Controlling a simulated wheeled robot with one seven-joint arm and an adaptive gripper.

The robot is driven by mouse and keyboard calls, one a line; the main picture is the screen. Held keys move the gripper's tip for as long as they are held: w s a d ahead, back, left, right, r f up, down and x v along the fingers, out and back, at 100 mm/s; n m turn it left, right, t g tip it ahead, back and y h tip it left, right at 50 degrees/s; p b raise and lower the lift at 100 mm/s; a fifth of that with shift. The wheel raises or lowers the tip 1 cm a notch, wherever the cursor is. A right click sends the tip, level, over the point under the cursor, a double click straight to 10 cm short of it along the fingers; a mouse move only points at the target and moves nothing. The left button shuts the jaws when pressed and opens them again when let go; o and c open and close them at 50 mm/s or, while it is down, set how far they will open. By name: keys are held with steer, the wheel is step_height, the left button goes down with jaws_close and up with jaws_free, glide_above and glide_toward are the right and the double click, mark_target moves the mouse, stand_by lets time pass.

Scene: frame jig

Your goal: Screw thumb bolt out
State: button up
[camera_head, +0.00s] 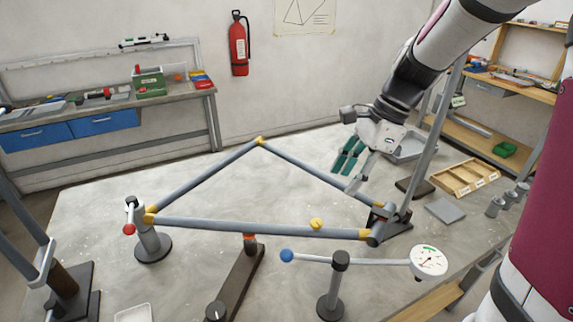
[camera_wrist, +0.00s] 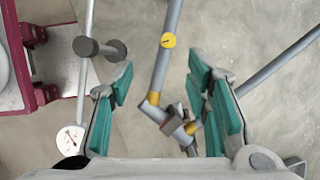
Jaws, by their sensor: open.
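My gripper (camera_head: 347,176) is open and empty, pointing down above the right end of the triangular tube frame (camera_head: 240,225). In the wrist view its teal-padded fingers (camera_wrist: 161,75) stand wide apart. The frame's right corner, with yellow sleeves (camera_wrist: 151,101) and a dark grey corner fixture (camera_wrist: 176,122), lies below between the fingers, apart from them. That fixture also shows in the head view (camera_head: 381,214). A round yellow knob (camera_head: 316,223) with a dark mark sits on the front tube and shows in the wrist view (camera_wrist: 168,40). I cannot tell for certain which piece is the thumb bolt.
A dial gauge (camera_head: 429,261) on a stand is in front of the frame's right corner. A slanted grey post (camera_head: 432,140) rises beside that corner. A post with a red ball (camera_head: 129,230) stands at the left corner. A wooden tray (camera_head: 464,180) and metal cylinders (camera_head: 508,198) lie right.

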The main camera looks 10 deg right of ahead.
steer(key=w+d+f+m, duration=0.1)
steer(key=w, duration=0.1)
glide_toward(317, 222)
steer(key=shift+y, duration=0.3)
steer(key=x, duration=0.8)
steer(key=shift+d, duration=0.2)
jaws_close()
